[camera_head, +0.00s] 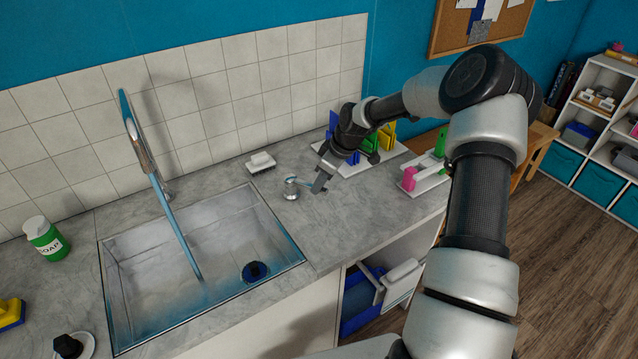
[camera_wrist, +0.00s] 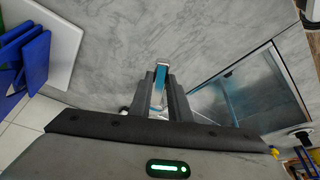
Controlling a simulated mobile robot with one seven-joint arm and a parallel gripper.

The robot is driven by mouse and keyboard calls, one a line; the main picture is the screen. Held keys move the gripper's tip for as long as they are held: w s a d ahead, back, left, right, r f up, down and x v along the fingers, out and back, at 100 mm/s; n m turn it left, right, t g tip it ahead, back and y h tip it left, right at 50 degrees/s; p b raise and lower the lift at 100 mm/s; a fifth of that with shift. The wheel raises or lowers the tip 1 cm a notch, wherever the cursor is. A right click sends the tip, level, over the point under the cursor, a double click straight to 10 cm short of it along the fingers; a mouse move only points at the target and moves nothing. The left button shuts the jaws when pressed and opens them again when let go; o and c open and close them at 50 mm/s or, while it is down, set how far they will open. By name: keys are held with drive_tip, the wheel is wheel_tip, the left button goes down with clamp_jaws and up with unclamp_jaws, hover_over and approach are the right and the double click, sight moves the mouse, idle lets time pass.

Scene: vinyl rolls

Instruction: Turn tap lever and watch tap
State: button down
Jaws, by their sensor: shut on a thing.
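The tap lever (camera_head: 291,188) is a small silver handle on a round base, on the counter right of the sink. My gripper (camera_head: 319,186) is at the lever's right end, shut on it. In the wrist view the lever (camera_wrist: 161,76) shows between the two dark fingers of my gripper (camera_wrist: 161,88). The tap (camera_head: 143,158) is a tall silver spout with a blue sheen behind the sink. A blue stream of water (camera_head: 176,228) runs from it into the sink (camera_head: 128,296). The lever's base is partly hidden in the wrist view.
Racks with coloured boards (camera_head: 388,138) and a pink item (camera_head: 409,178) stand to the right. A green soap bottle (camera_head: 45,238) is left of the sink. A dark blue drain plug (camera_head: 255,271) sits in the sink.

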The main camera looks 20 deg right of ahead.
drive_tip(key=c, duration=1.6)
unclamp_jaws()
drive_tip(key=shift+c, duration=0.2)
drive_tip(key=v, duration=1.7)
drive_tip(key=shift+d+r+b, duration=0.15)
drive_tip(key=shift+d+b, duration=0.05)
drive_tip(key=shift+b, duration=0.15)
